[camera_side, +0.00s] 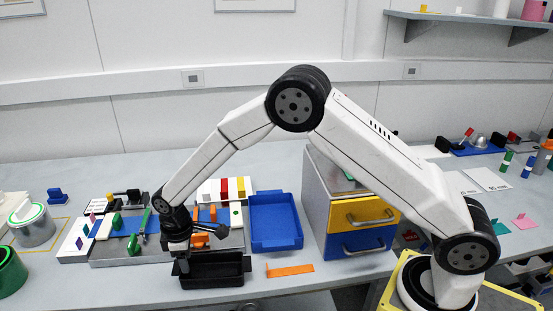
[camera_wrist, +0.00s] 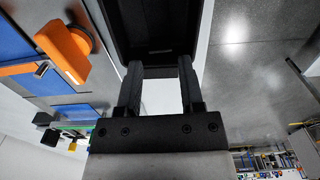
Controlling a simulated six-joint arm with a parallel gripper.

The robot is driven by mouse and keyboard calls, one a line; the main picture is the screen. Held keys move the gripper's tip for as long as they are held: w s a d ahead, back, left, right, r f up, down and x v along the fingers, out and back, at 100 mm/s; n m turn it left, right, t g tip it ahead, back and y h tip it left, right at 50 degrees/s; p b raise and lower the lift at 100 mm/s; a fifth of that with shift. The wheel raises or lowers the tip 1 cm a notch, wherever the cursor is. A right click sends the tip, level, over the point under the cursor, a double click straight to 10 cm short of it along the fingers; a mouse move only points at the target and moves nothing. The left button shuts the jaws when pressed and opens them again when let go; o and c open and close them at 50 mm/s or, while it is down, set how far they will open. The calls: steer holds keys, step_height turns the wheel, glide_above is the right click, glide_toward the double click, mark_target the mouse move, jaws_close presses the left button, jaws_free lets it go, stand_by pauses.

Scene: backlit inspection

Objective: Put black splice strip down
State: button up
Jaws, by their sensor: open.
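My gripper (camera_side: 183,264) points down at the left end of a black tray (camera_side: 222,283) near the table's front edge. In the wrist view my gripper (camera_wrist: 160,72) shows two dark fingers standing apart, with a bright gap between them. The end of the black tray (camera_wrist: 118,22) lies right at the fingertips; I cannot tell whether they touch it. No black splice strip can be picked out in either view. Dark on dark, it may be hidden in the tray or by the gripper.
A blue tray (camera_side: 276,240) stands right of the black one, behind an orange strip (camera_side: 290,270). A drawer cabinet (camera_side: 318,205) stands further right. Behind my gripper lies a grey fixture plate (camera_side: 110,253) with clamps and blocks. Green and metal cans (camera_side: 35,230) stand left.

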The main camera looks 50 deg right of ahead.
step_height(320, 180, up, 9)
stand_by(0.4)
steer(key=shift+r, duration=0.1)
stand_by(0.4)
steer(key=s+d+m+t, duration=0.1)
steer(key=s+d+m, duration=0.3)
steer(key=s+d, duration=0.4)
steer(key=s+d+m+t, duration=0.1)
steer(key=s+d+m, duration=0.4)
steer(key=s, duration=0.8)
steer(key=d, duration=0.3)
steer(key=shift+r+t, duration=0.3)
